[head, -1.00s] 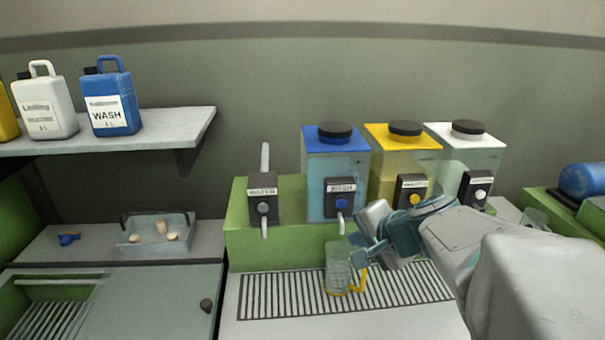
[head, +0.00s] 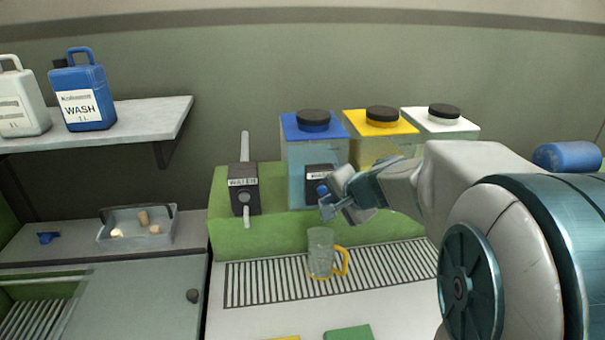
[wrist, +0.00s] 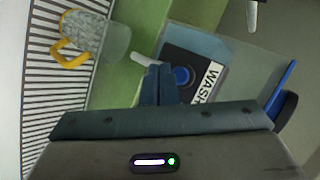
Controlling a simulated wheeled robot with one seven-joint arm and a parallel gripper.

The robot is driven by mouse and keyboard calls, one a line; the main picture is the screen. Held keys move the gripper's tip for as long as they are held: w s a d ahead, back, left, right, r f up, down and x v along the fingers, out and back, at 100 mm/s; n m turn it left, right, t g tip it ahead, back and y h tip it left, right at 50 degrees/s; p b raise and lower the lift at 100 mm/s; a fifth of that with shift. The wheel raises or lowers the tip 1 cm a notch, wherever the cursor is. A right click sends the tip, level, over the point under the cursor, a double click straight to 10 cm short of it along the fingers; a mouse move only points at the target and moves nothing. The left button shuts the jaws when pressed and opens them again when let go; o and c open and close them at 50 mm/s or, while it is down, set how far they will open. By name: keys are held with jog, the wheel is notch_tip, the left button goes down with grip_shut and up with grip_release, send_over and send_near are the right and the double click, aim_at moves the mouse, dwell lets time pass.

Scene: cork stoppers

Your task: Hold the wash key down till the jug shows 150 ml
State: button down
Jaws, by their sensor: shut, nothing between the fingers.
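The wash key is a round blue button (wrist: 182,76) on a dark plate lettered WASH, in the wrist view. It sits on the front of the blue-lidded tank (head: 300,160). My gripper (head: 328,206) is shut and empty, in front of the wash plate. In the wrist view its fingertips (wrist: 158,70) lie close beside the button; I cannot tell whether they touch it. The clear jug (head: 320,253) with a yellow handle stands on the slatted drain below the wash spout. It also shows in the wrist view (wrist: 85,35). Its marks and any liquid level are not readable.
A WATER key plate (head: 243,188) is left of the wash tank. Yellow-lidded (head: 375,140) and white-lidded (head: 440,125) tanks stand right, partly behind my arm. A tray (head: 110,236) with corks sits left. A blue WASH can (head: 82,95) is on the shelf.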

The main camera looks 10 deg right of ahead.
aim_at(322, 190)
jog(key=shift+w, duration=0.55)
dwell(1.7)
jog(key=shift+w, duration=0.4)
jog(key=shift+w, duration=0.45)
dwell(4.9)
